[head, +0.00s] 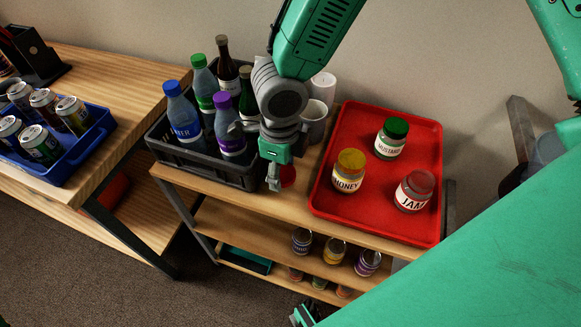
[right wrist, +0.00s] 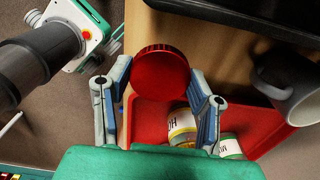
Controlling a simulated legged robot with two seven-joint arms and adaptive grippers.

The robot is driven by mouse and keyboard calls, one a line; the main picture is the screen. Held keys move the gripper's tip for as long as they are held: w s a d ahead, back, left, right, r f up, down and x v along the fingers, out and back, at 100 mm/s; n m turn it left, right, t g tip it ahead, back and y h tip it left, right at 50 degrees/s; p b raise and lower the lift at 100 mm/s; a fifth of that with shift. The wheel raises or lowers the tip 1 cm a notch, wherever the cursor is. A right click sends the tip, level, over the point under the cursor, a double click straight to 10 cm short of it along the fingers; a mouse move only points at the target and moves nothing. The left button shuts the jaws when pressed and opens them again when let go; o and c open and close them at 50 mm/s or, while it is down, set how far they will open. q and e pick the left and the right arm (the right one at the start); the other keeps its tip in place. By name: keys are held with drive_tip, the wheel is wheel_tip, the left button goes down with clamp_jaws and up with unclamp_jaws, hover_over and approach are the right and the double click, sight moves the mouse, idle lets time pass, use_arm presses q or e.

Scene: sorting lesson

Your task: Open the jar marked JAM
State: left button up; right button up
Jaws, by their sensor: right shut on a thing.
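The jar marked JAM (head: 413,192) stands upright on the red tray (head: 330,203), at its near right. Its top looks dull red, and I cannot tell for sure whether it is bare. My right gripper (head: 279,178) is well to the left of the jar, off the tray, and shut on a red lid (head: 288,177). In the right wrist view the round red lid (right wrist: 160,72) sits between the fingers of the right gripper (right wrist: 157,88). A small part of my left gripper (head: 304,315) shows at the bottom edge; its fingers are unclear.
The HONEY jar (head: 349,172) and MUSTARD jar (head: 391,138) share the tray. A dark crate (head: 205,167) of bottles stands left of my right gripper, with white cups (head: 315,118) behind it. Cans stand on the lower shelf (head: 252,238). Bare wood shows left of the tray.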

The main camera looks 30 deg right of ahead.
sight(285, 194)
wheel_tip(285, 194, down, 3)
drive_tip(key=shift+f+b, duration=0.2)
drive_tip(key=shift+b, duration=0.1)
drive_tip(key=shift+d+f, duration=0.25)
drive_tip(key=shift+f, duration=0.3)
drive_tip(key=f+b, duration=0.1)
drive_tip(key=f, duration=0.2)
drive_tip(key=shift+d+f, duration=0.15)
drive_tip(key=shift+d, duration=0.05)
drive_tip(key=shift+a, duration=0.3)
drive_tip(key=o, duration=1.3)
drive_tip(key=shift+d+f, duration=0.1)
